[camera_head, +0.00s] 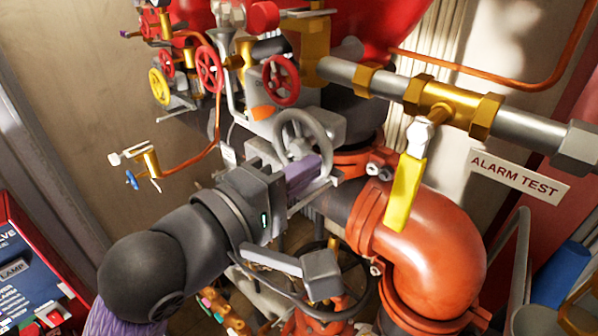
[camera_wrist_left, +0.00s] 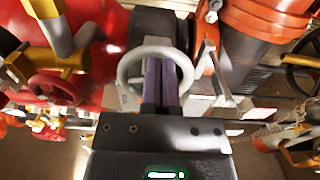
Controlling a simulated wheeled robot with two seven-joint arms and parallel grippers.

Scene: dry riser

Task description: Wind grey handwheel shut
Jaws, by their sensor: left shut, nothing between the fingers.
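The grey handwheel (camera_head: 327,147) sits on a grey housing in the middle of the head view, below a red handwheel. Its ring also shows in the left wrist view (camera_wrist_left: 123,72). My left gripper (camera_head: 316,165) reaches it from the lower left, its purple fingers shut with nothing between them. In the left wrist view the fingers (camera_wrist_left: 161,65) overlap the lower and middle part of the ring. I cannot tell whether they touch the rim or a spoke. The fingers and gripper body hide part of the wheel. My right gripper is not in view.
Red handwheels (camera_head: 281,80) and a yellow one (camera_head: 159,87) crowd the upper left. A yellow lever (camera_head: 404,193) hangs at right, above a thick orange pipe elbow (camera_head: 440,245). A large dark handwheel (camera_head: 362,290) lies below my gripper. Free room is mostly at left, by the wall.

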